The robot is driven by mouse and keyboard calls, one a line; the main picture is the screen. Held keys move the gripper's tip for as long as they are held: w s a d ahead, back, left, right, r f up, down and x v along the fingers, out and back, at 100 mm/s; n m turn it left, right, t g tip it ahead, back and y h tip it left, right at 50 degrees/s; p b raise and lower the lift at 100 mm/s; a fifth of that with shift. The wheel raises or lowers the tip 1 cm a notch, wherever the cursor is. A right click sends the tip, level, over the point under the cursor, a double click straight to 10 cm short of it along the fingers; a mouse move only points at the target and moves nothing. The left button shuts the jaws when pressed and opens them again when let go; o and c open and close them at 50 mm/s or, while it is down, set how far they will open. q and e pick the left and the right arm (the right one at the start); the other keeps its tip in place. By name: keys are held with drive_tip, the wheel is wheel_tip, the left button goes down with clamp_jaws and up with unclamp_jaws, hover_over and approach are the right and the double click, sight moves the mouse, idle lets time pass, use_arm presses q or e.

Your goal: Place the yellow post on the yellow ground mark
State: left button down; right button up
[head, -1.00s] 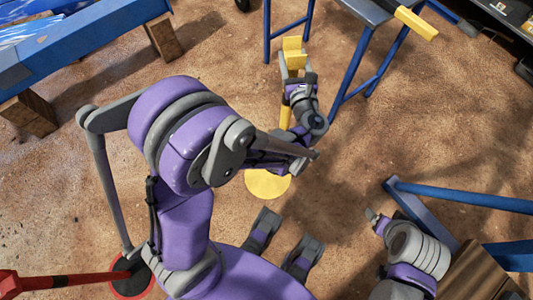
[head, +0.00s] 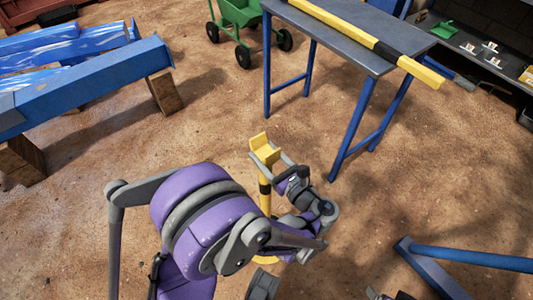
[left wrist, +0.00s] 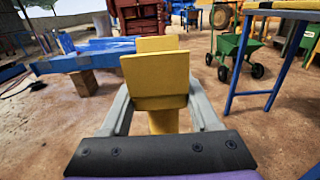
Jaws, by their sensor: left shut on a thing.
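The yellow post (head: 265,202) is upright in the head view, with a dark band and a forked yellow top. My left gripper (head: 270,161) is shut on it just below the fork. In the left wrist view the post's yellow top (left wrist: 157,80) stands between the fingers (left wrist: 160,98). The yellow ground mark (head: 266,260) shows only as a sliver at the post's foot, mostly hidden by my left arm. Whether the foot touches the mark I cannot tell. Only a small tip of my right arm's end shows at the bottom edge.
A blue-legged table (head: 345,38) holds a yellow-and-black bar (head: 345,30). Blue beams (head: 90,88) rest on wooden blocks at left. A blue frame (head: 470,258) is at lower right. Bare ground lies between.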

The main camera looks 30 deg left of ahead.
use_arm(q)
drive_tip(key=shift+f+b, duration=0.65)
drive_tip(key=shift+f, duration=1.5)
drive_tip(key=shift+c, duration=0.6)
unclamp_jaws()
drive_tip(key=shift+f, duration=0.1)
drive_tip(key=p, duration=0.1)
approach(269, 168)
drive_tip(key=shift+d, duration=0.1)
